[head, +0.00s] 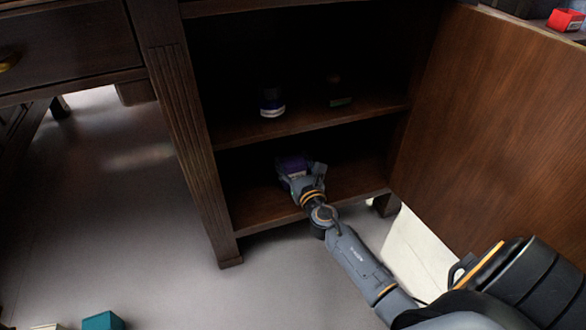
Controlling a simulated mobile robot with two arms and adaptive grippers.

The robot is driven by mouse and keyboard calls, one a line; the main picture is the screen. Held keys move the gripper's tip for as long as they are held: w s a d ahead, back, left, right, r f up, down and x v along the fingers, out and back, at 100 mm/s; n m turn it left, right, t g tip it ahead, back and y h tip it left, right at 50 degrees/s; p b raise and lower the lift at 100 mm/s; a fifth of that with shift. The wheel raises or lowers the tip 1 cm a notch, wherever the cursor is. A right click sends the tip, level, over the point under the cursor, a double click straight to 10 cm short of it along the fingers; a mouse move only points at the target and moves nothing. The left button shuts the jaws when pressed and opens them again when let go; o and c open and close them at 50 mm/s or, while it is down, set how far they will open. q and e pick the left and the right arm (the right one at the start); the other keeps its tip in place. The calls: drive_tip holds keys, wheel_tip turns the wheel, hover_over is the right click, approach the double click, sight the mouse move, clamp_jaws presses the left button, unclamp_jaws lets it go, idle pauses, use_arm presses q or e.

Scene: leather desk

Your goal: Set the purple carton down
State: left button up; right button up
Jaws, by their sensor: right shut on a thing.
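The purple carton (289,163) is inside the lower compartment of the dark wooden cabinet, at its left-middle part. My right gripper (296,177) reaches in from the lower right and is shut on the carton. The gripper covers the carton's near side. The compartment's bottom board (257,209) shows in front of and around the gripper. I cannot tell whether the carton touches this board. My left gripper is not in the head view.
The shelf above (228,132) carries a purple and white jar (271,103) and a dark item (340,101). The open cabinet door (495,120) stands on the right. A red box (566,19) is at the top right. A teal box (103,321) is at the bottom left.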

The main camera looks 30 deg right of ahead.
drive_tip(key=shift+f, duration=0.15)
drive_tip(key=o, duration=1.3)
drive_tip(key=shift+o, duration=0.2)
